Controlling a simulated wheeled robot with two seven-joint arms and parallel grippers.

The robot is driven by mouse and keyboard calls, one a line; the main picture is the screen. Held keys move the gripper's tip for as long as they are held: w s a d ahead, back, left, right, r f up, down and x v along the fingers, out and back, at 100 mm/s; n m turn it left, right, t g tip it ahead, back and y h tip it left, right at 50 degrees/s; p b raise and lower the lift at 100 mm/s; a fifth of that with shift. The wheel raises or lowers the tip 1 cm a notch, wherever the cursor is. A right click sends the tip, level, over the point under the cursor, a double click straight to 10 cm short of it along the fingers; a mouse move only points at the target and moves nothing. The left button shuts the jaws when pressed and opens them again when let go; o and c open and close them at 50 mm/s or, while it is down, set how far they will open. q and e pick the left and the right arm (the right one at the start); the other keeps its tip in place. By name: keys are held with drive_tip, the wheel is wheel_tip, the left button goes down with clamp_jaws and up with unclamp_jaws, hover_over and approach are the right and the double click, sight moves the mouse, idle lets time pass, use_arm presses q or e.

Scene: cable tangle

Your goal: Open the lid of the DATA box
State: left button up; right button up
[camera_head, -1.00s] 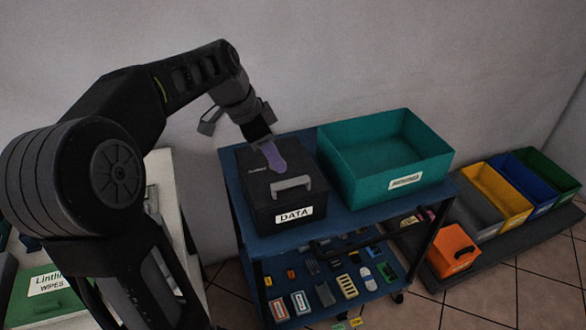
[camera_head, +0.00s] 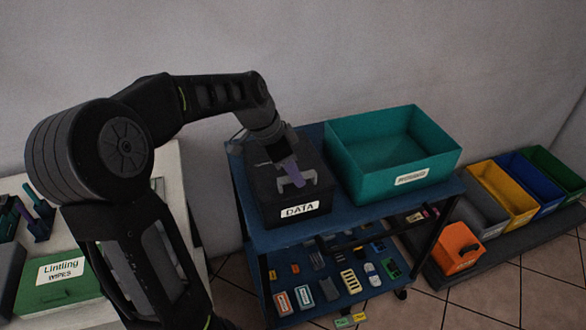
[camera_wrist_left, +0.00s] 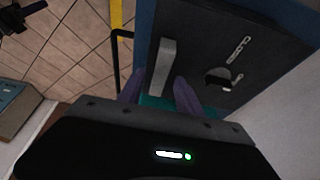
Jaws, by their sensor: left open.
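The black DATA box (camera_head: 268,202) stands on the top shelf of the blue cart, with a white DATA label on its front and its lid shut. A grey bar handle (camera_head: 311,182) sits on the lid; it also shows in the left wrist view (camera_wrist_left: 164,68). My left gripper (camera_head: 294,177) points down over the lid at the handle and hides part of it. In the left wrist view its two purple fingers (camera_wrist_left: 158,93) are apart, with the handle's near end between or just beyond them; I cannot tell if they touch it. My right gripper is not in view.
A teal bin (camera_head: 390,155) stands close to the right of the box on the cart (camera_head: 350,215). The lower shelf holds several small parts. Coloured bins and an orange box (camera_head: 460,246) stand at right. A white table with a green wipes box (camera_head: 60,292) is at left.

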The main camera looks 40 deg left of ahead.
use_arm(q)
drive_tip(key=shift+c, duration=0.2)
clamp_jaws()
idle(1.1)
